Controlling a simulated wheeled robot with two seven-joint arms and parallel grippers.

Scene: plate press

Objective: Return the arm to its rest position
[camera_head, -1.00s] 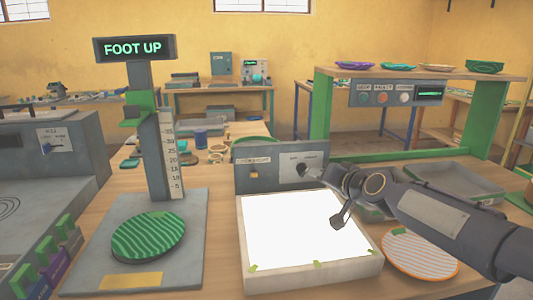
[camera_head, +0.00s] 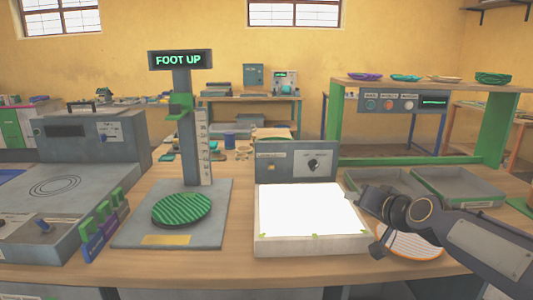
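My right arm comes in from the right edge, and its gripper (camera_head: 364,222) hangs over the right side of the glowing white light box (camera_head: 308,207). The fingers are small, dark and seen side-on, so I cannot tell whether they are open or shut. An orange-and-white striped plate (camera_head: 412,247) lies on the table, partly hidden under the arm. A green striped plate (camera_head: 181,209) lies on the base of the grey measuring stand, whose display (camera_head: 180,60) reads "FOOT UP". My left gripper is not in view.
Behind the light box stands a grey panel with a dark knob (camera_head: 313,164). Grey trays (camera_head: 457,187) lie at the right. A grey machine (camera_head: 60,200) and coloured upright pieces (camera_head: 103,225) are at the left. A green-framed rack (camera_head: 495,120) holds several bowls. The table's front strip is clear.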

